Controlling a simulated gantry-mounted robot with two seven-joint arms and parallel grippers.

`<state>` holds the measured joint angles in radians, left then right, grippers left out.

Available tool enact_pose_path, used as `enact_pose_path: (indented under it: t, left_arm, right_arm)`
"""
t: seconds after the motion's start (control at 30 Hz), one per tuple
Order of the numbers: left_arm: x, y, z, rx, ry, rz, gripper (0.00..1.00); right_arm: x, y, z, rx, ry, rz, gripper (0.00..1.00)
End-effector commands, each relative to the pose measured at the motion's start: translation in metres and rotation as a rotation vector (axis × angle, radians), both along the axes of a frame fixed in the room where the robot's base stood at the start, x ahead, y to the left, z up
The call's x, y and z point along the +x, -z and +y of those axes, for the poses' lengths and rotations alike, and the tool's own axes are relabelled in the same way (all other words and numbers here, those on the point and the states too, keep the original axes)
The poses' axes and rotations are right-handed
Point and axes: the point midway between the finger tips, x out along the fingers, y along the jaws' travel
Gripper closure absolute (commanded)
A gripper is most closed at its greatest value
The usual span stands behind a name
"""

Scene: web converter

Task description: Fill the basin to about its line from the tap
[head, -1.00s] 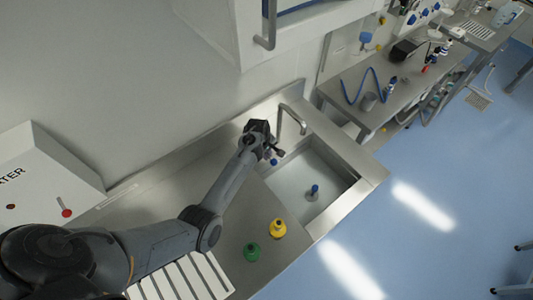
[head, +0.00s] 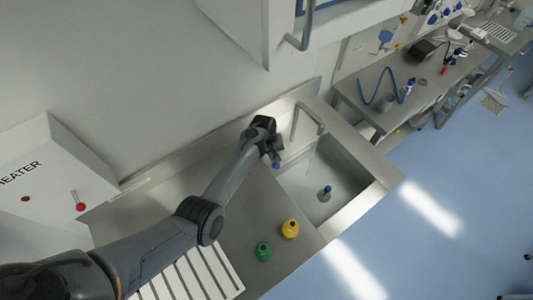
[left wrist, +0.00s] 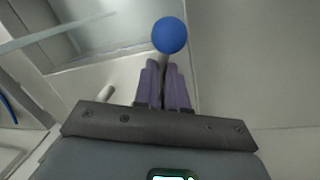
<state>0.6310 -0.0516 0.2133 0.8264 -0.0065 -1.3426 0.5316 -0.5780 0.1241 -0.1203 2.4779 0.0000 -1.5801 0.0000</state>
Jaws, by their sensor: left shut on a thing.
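The steel basin (head: 359,210) is sunk in the counter, with a blue-topped plug-like piece (head: 326,190) inside on its floor area. I cannot make out its line or a clear water level. The bent metal tap (head: 308,118) stands at the back, its spout reaching over the basin. My left gripper (head: 275,154) is behind the basin's left corner, shut on the tap lever, whose blue ball knob (left wrist: 170,35) sticks out beyond the purple fingers in the left wrist view. The knob (head: 277,166) also shows in the head view. My right gripper is out of view.
A yellow bottle (head: 290,229) and a green bottle (head: 263,251) stand on the counter left of the basin. A white heater box (head: 45,185) is at left, and a ribbed white rack (head: 190,280) lies in front. A wall cabinet hangs above; another bench stands at right.

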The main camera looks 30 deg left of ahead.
Motion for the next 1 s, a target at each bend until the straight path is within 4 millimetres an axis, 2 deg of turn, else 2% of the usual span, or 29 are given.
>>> enact_pose_path:
  t: [0.13,0.17,0.33,0.63,0.77,1.0]
  left_arm:
    - [0.0,0.0,0.002,0.001,-0.003,-0.001,1.0]
    - [0.0,0.0,0.002,0.001,-0.004,-0.002,0.87]
    - [0.0,0.0,0.001,0.001,-0.004,-0.001,0.63]
    - [0.0,-0.001,0.001,0.001,-0.004,-0.001,0.63]
    - [-0.001,-0.007,0.002,0.001,-0.005,-0.002,0.63]
    - [-0.004,-0.039,0.007,0.002,-0.005,-0.004,0.63]
  right_arm:
    - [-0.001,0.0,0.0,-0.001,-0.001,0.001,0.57]
    - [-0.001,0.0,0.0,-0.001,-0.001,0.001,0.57]
    - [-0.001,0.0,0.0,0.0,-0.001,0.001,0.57]
    - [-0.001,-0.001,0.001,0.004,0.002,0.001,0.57]
    - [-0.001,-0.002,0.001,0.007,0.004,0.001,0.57]
    - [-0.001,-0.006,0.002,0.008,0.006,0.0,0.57]
